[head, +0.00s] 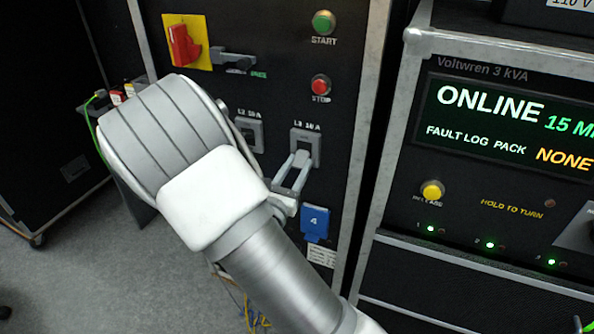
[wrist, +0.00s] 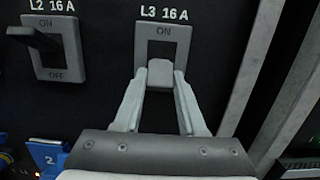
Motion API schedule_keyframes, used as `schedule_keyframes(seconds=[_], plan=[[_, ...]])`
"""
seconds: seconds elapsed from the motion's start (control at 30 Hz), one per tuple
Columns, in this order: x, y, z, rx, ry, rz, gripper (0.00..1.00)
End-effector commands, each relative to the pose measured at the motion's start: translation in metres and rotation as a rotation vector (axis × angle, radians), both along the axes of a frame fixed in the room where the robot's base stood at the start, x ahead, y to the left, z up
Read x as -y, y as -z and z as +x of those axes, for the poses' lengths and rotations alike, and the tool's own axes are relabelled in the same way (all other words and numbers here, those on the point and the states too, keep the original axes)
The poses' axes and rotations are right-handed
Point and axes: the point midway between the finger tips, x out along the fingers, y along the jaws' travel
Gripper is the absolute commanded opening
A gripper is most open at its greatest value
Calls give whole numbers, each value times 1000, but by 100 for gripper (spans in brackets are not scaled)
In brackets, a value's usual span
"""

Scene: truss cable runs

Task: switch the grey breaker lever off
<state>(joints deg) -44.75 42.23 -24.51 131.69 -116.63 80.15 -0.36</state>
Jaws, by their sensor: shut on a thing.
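The grey breaker lever (wrist: 160,74) is light grey and sits in the L3 16 A breaker plate (wrist: 162,40) on the dark panel. ON shows above the lever; the lower part of that plate is hidden by the lever and my gripper. My gripper (wrist: 160,80) is shut on the lever, one finger on each side of it. In the head view my gripper (head: 297,163) reaches up to the same L3 plate (head: 306,141), and the lever itself is hard to make out there.
The L2 breaker (wrist: 50,48), with a dark lever, is close on the left. A blue tag marked 4 (head: 315,222) hangs below L3. START (head: 323,22) and STOP (head: 320,86) buttons and a red rotary switch (head: 183,45) are above. The Voltwren cabinet (head: 480,56) stands right.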

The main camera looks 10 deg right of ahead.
Motion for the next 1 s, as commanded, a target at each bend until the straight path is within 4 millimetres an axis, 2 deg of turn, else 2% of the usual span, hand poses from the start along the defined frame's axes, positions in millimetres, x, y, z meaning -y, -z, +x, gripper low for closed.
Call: schedule_keyframes(seconds=[0.37,0.4,0.53,0.87,1.0], plan=[[0,1,0,21,0,-15,0],[0,1,0,20,0,-15,47],[0,1,0,20,0,-15,70],[-1,1,-1,20,-1,-13,70],[-11,4,-13,17,-4,-13,70]])
